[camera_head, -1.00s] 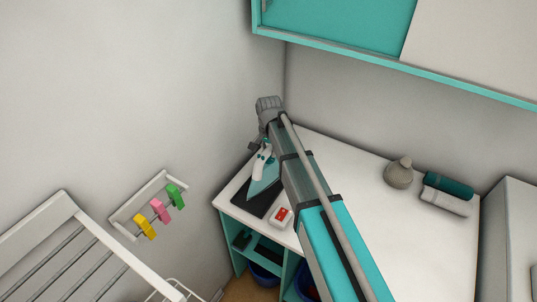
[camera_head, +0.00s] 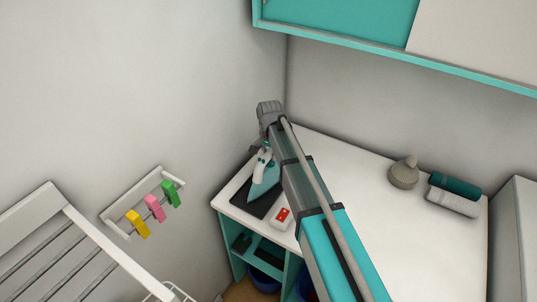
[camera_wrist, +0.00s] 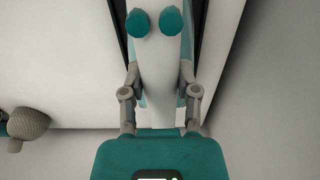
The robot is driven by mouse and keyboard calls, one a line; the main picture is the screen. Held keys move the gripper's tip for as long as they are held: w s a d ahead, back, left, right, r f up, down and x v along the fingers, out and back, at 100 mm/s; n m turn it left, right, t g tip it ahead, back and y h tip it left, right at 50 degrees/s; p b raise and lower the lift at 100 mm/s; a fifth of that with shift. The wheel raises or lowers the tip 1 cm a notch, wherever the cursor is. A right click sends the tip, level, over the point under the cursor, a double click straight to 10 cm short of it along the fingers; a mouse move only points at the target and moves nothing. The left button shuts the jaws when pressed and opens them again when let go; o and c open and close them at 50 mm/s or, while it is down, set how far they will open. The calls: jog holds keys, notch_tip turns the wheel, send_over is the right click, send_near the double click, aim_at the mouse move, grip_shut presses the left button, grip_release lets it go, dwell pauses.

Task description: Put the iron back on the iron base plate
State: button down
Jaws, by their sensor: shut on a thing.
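In the wrist view the iron's white body (camera_wrist: 160,55) runs up the middle, with two teal knobs near the top. My gripper (camera_wrist: 161,82) is shut on it, one finger on each side. Dark strips of the plate (camera_wrist: 203,28) show beside the iron. I cannot tell whether the iron touches the plate. My arm hides part of the iron in the head view.
A white box with a red top (camera_head: 281,217) stands just right of the plate. A grey-beige vase (camera_head: 403,174) and rolled towels (camera_head: 453,194) are at the counter's right. Walls close the corner behind. A teal cabinet (camera_head: 340,20) hangs above. The middle of the counter looks clear.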

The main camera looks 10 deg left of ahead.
jog(key=shift+f, duration=0.4)
jog(key=shift+c, duration=1.3)
grip_release()
jog(key=shift+b, duration=0.3)
